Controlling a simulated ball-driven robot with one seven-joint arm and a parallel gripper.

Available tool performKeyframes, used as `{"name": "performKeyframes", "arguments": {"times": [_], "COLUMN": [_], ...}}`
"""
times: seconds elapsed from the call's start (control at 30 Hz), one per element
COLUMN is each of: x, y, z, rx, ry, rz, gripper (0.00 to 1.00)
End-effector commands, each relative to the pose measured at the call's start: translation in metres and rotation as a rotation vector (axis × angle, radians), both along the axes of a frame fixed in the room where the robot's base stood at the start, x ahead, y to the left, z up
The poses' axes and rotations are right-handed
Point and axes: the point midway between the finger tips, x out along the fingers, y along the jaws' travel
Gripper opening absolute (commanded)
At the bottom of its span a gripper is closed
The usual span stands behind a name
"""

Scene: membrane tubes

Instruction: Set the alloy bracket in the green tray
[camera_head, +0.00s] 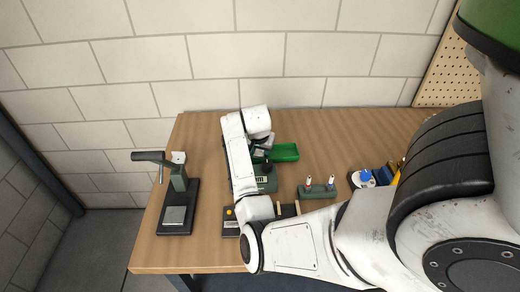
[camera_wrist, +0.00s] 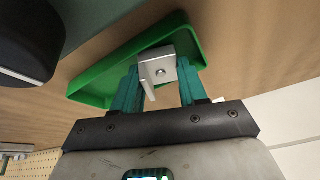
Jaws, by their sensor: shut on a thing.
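My gripper (camera_wrist: 157,92) has teal fingers and is shut on the alloy bracket (camera_wrist: 158,66), a silver angled piece with a hole. In the wrist view the bracket appears in front of the green tray (camera_wrist: 95,82), a shallow tray with raised walls on the wooden table. Its height above the tray floor is hard to tell. In the head view the green tray (camera_head: 287,152) shows just right of the end of my arm. The arm hides the tray's left part, and I cannot make out the bracket clearly there.
A green device (camera_head: 265,184) stands in front of the tray. A lever press (camera_head: 178,200) stands at the left of the table. A green rack with small tubes (camera_head: 318,191) and a blue-topped item (camera_head: 366,176) are to the right. The table's back right is clear.

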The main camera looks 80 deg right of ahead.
Motion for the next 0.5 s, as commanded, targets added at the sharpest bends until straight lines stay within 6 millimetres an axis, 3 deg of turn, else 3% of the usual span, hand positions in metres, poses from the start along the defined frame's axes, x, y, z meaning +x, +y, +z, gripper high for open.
{"name": "performKeyframes", "arguments": {"times": [0.47,0.5], "x": [0.0001,0.0002], "y": [0.0002,0.0001], "z": [-0.0106,-0.0095], "rx": [-0.001,-0.001], "ry": [0.0,0.0], "rz": [0.001,0.001], "gripper": [0.01,0.46]}}
